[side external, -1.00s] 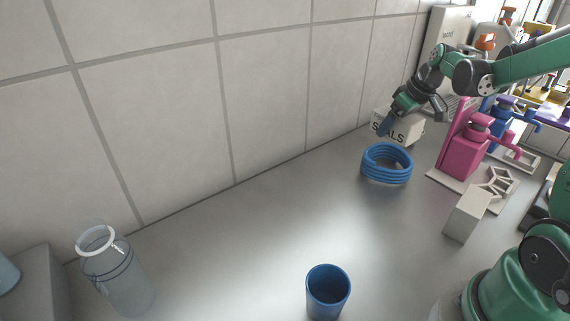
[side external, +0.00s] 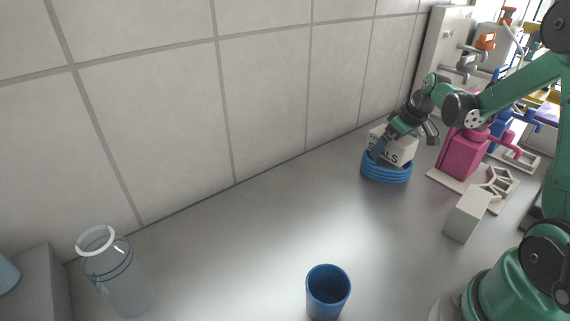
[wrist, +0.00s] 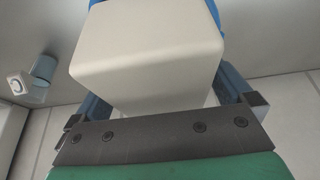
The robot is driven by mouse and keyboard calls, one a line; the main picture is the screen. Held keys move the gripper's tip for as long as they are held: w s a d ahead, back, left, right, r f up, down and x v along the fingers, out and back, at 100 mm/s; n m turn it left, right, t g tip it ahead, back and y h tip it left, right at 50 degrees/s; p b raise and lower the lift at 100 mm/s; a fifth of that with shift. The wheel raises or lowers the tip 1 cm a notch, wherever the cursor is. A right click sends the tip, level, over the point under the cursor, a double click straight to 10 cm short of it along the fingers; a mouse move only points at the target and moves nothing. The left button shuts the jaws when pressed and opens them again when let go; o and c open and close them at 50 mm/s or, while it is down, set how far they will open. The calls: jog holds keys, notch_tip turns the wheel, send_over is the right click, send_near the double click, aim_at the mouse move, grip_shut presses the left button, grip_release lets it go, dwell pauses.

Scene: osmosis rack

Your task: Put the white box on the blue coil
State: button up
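The white box (side external: 398,149) with dark "SEALS" lettering is over the blue coil (side external: 386,174) in the side external view. Its underside is at the level of the coil's top; I cannot tell whether it rests there or hangs just above. My gripper (side external: 381,146) reaches down onto the box from above, with a blue finger along its left side. In the wrist view the box (wrist: 150,55) fills the space between my two blue fingers, and my gripper (wrist: 165,95) is shut on it. A bit of the blue coil (wrist: 203,8) shows beyond the box; the rest is hidden.
A pale block (side external: 466,214) and a pink device (side external: 464,155) stand to the right of the coil. A blue cup (side external: 328,291) is at the front, and a clear jar (side external: 118,275) at the left. The tiled wall (side external: 270,90) runs behind. The middle of the counter is clear.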

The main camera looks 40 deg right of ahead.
jog(key=v, duration=1.1)
jog(key=shift+r, duration=0.1)
jog(key=shift+s+r, duration=0.1)
jog(key=shift+r, duration=0.2)
jog(key=shift+a+r, duration=0.2)
jog(key=shift+a, duration=0.05)
jog(key=s+a+f+t, duration=0.1)
jog(key=a, duration=0.9)
jog(key=s+a+f+t, duration=0.1)
jog(key=a+f, duration=0.1)
jog(key=a, duration=0.8)
jog(key=shift+s+a+t, duration=0.15)
jog(key=shift+a+t, duration=0.1)
jog(key=shift+t, duration=0.05)
